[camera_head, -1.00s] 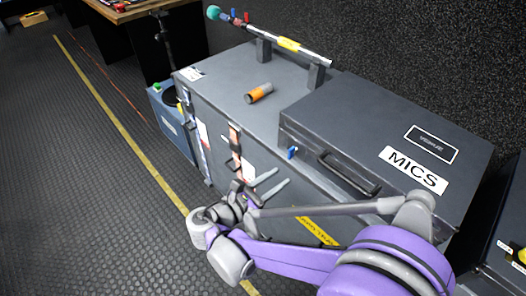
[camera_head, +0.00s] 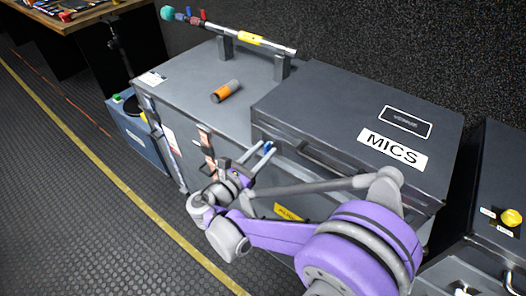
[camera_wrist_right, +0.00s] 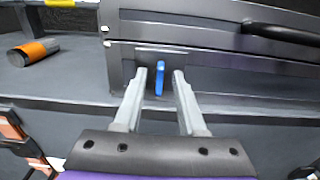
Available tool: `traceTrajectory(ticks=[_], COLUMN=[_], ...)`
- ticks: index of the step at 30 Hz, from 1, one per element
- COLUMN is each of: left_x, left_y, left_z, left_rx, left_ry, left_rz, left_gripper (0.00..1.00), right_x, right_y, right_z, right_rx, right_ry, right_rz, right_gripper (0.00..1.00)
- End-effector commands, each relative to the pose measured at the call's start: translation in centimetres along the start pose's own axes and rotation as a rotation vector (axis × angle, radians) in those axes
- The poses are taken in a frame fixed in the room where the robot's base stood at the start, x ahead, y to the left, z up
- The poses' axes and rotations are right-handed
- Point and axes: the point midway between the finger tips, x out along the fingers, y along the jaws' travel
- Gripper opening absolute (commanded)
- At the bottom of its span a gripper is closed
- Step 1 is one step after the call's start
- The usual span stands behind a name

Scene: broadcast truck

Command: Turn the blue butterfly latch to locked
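The blue butterfly latch (camera_head: 267,146) is on the front of the grey MICS case (camera_head: 345,115), near its left end. In the right wrist view the latch (camera_wrist_right: 160,79) is a narrow upright blue tab on a dark plate. My right gripper (camera_wrist_right: 161,73) is open, with one finger on each side of the tab and visible gaps between. In the head view the right gripper's fingers (camera_head: 270,149) reach up to the latch and partly cover it. I cannot tell how deep the tab lies between them. My left gripper is not in view.
The MICS case stands on a larger grey trunk (camera_head: 185,82). An orange and grey cylinder (camera_head: 226,92) lies on the trunk, left of the case. A bar with a teal end (camera_head: 250,39) rests on supports behind. The case's black handle (camera_wrist_right: 280,33) is right of the latch.

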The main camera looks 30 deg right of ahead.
Motion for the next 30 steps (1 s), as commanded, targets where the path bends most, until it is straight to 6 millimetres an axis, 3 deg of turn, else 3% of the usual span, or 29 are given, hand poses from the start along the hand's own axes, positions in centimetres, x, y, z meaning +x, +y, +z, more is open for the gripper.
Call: traceTrajectory(ticks=[9,16,30], left_x=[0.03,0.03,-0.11], left_y=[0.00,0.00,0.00], left_z=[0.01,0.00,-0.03], left_rx=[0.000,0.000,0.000], left_ry=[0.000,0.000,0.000], left_rz=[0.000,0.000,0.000], left_gripper=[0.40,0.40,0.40], right_x=[0.31,0.29,0.28], right_y=[0.00,0.00,-0.02], right_z=[0.02,0.02,0.02], right_rx=[0.000,0.000,0.036], right_ry=[0.000,0.000,0.001], right_rz=[0.001,0.000,0.000], right_gripper=[0.40,0.00,0.00])
